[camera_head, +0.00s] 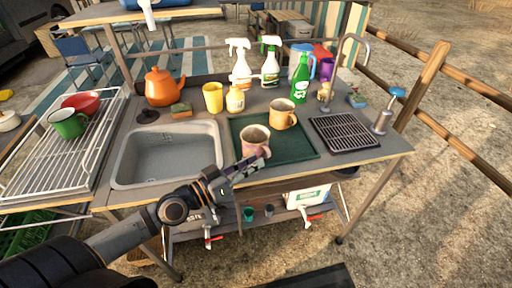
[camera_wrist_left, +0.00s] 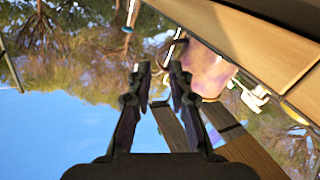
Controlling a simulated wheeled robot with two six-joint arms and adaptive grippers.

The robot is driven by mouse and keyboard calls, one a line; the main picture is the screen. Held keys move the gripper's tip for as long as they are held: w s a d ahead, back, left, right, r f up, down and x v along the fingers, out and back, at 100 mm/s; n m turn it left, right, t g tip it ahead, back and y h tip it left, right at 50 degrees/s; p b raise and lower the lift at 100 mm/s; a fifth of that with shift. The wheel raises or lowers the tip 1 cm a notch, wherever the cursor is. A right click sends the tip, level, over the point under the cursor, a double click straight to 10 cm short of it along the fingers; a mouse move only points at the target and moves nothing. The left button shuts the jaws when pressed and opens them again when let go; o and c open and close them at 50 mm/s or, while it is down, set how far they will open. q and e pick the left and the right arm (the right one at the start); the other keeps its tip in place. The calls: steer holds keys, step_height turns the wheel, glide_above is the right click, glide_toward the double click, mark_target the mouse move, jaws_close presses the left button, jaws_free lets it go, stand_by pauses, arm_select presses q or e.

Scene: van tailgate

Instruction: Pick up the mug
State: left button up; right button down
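A pinkish mug (camera_head: 255,139) stands upright on the dark green mat (camera_head: 303,148), near its front left corner. My right gripper is out of view.
A sink basin (camera_head: 167,160) lies left of the mat, and a black drain grid (camera_head: 345,133) lies right. The counter's front edge is under my left gripper.

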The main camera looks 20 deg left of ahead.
mark_target(268, 152)
arm_select(q)
steer(key=shift+w+d, duration=0.25)
steer(key=shift+w, duration=0.1)
steer(key=shift+w+r, duration=0.1)
steer(key=shift+w, duration=0.1)
steer(key=x, duration=0.3)
steer(key=shift+w+d+p, duration=0.3)
steer(key=shift+p, duration=0.1)
steer(key=shift+w+d, duration=0.25)
steer(key=shift+w, duration=0.05)
steer(key=shift+c, duration=0.4)
jaws_close()
